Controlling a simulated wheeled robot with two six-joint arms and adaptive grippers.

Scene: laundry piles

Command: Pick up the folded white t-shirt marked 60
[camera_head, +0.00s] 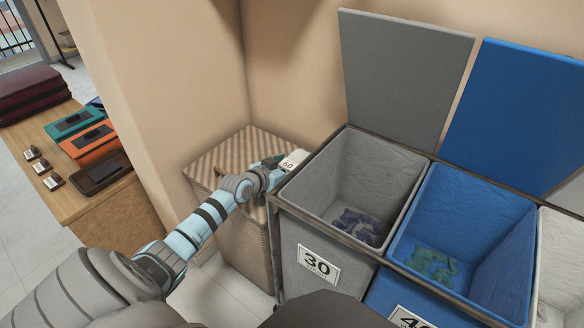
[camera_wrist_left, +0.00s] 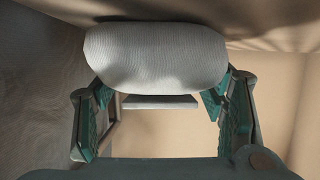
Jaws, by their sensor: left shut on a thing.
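The folded white t-shirt (camera_head: 292,160) marked 60 shows small in the head view, at the end of my left arm, over the wicker hamper near the grey bin. In the left wrist view the white t-shirt (camera_wrist_left: 155,57) is a rounded, pale bundle between the fingers. My left gripper (camera_head: 277,163) is shut on it; its green fingers also show in the left wrist view (camera_wrist_left: 158,100), one on each side. The fingers hide part of the shirt in the head view. My right gripper is not in view.
A wicker hamper (camera_head: 215,165) stands by the wall. A grey bin (camera_head: 300,230) marked 30 and a blue bin (camera_head: 405,200) stand open to its right, with clothes inside. A wooden table (camera_head: 65,205) with folded items is at the left.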

